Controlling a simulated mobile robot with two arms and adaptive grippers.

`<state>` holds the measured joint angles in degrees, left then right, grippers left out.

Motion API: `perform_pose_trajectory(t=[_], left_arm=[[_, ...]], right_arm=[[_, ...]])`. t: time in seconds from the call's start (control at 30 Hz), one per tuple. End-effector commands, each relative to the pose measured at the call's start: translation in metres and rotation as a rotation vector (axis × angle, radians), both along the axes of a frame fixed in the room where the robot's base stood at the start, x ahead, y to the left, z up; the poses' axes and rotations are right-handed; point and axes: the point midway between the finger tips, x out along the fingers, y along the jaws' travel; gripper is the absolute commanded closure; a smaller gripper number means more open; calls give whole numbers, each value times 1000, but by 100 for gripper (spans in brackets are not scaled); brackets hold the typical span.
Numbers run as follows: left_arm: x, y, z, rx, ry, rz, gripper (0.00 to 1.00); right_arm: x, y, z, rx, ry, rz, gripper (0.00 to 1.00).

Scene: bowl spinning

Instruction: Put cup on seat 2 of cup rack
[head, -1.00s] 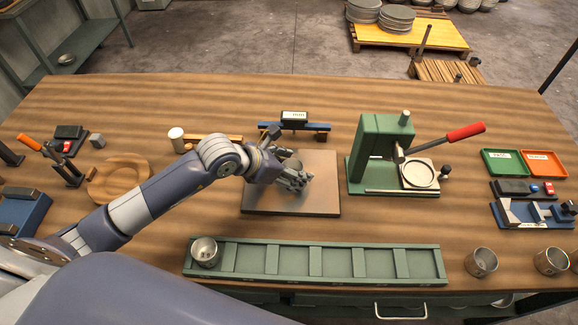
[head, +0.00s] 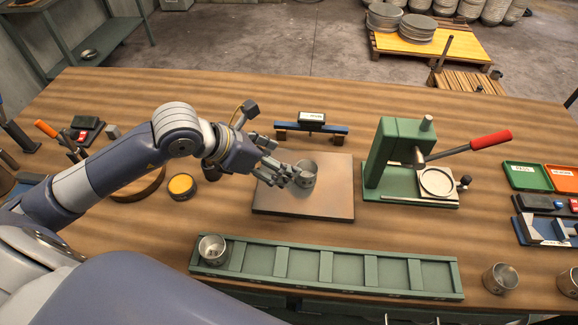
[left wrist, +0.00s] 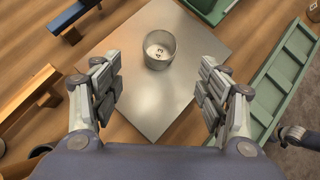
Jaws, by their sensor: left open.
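A grey metal cup (head: 304,173) stands upright on the flat square plate (head: 325,205) in the head view. In the left wrist view the cup (left wrist: 159,52) has dark marks on its inner floor. My left gripper (head: 284,176) is open, close to the cup's left side. In the wrist view the gap between its fingers (left wrist: 157,88) is empty, and the cup is ahead, roughly centred. The green cup rack (head: 325,268) lies along the front of the table, with several seats split by dividers. Another cup (head: 212,249) sits in its leftmost seat. My right gripper does not show.
A green press (head: 398,155) with a red lever stands right of the plate. A blue stand (head: 310,128) is behind it. A yellow-topped jar (head: 182,186) is left, near my arm. More cups (head: 501,278) stand right of the rack. Bare table lies between plate and rack.

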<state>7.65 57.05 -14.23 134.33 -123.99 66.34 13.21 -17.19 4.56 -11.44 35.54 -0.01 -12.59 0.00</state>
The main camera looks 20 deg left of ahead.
Motion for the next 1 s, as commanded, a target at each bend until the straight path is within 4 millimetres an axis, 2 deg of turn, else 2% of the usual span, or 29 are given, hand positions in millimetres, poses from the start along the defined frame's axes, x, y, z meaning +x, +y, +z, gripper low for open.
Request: perform_pose_trajectory(t=[0.3,0.5,0.83,0.93,1.0], left_arm=[[34,-34,-18,-40,351,143,32],[48,-55,-10,62,548,238,32],[62,-56,23,283,682,416,32],[64,-54,26,307,690,441,32],[63,-54,20,313,695,445,32]], right_arm=[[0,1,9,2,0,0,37],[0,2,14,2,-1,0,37],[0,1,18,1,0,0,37],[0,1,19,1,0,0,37],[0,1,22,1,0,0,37]])
